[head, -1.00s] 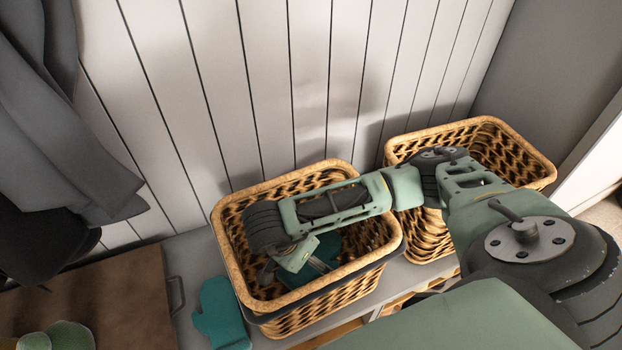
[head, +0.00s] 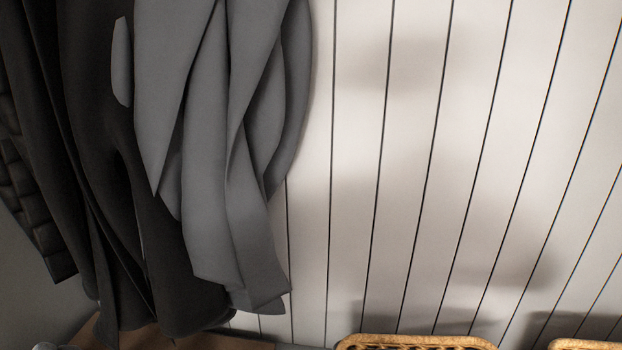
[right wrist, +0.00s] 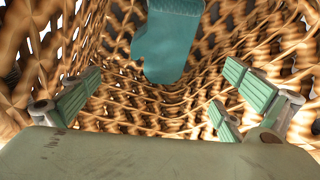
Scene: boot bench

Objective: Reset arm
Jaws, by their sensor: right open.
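My right gripper (right wrist: 155,105) shows in the right wrist view, with its green-padded fingers spread wide and nothing between them. It is inside a wicker basket, whose woven wall (right wrist: 40,50) surrounds it. A teal mitten (right wrist: 160,50) lies beyond the fingertips, apart from them, near the top of that view. Its upper end is cut off by the frame. My left gripper is in no current view.
Grey and black coats (head: 215,150) hang at the left of the head view. A white panelled wall (head: 420,190) fills the right. A second basket's rim (head: 585,345) shows at the lower right. Woven basket walls stand close around the right gripper.

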